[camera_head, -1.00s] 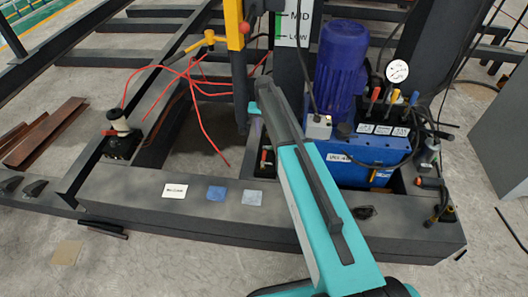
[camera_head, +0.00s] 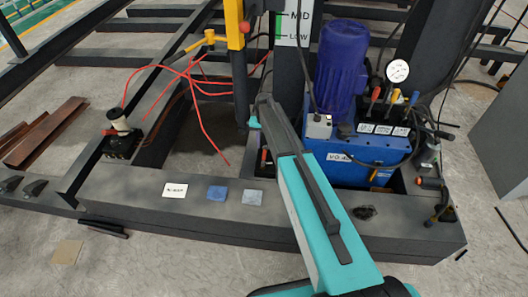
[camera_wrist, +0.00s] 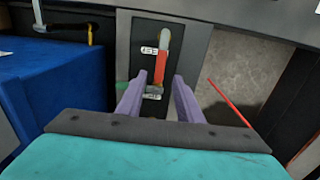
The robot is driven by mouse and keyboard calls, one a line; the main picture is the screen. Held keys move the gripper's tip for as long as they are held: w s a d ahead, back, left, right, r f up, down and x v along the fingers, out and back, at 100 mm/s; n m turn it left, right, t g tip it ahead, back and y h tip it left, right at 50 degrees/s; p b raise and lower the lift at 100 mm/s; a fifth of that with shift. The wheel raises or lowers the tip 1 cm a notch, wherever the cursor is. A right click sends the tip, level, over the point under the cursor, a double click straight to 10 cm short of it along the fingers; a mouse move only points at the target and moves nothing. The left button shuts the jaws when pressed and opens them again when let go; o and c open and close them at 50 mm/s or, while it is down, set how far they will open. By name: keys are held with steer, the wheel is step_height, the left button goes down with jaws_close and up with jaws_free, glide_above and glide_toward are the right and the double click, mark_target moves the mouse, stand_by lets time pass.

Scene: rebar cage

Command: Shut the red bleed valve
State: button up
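The red bleed valve shows in the wrist view as a red lever (camera_wrist: 161,68) with a pale metal end at its top. It sits on a dark plate between two small white labels, and the lever lies roughly up and down in the picture. A bit of red, likely the same valve, shows in the head view (camera_head: 264,156) beside my arm. My gripper (camera_wrist: 159,76) is open, with one purple finger on each side of the lever in the picture. I cannot tell whether a finger touches it. In the head view my gripper (camera_head: 254,122) is partly hidden by my arm.
A blue power unit (camera_head: 350,160) with a blue motor (camera_head: 341,68), a gauge (camera_head: 397,71) and coloured levers stands right of the arm. A yellow post (camera_head: 235,25) and red hoses (camera_head: 205,95) are at the left. The blue unit (camera_wrist: 65,85) fills the wrist view's left.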

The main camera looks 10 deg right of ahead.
mark_target(264, 154)
steer(key=shift+f, duration=2.8)
jaws_close()
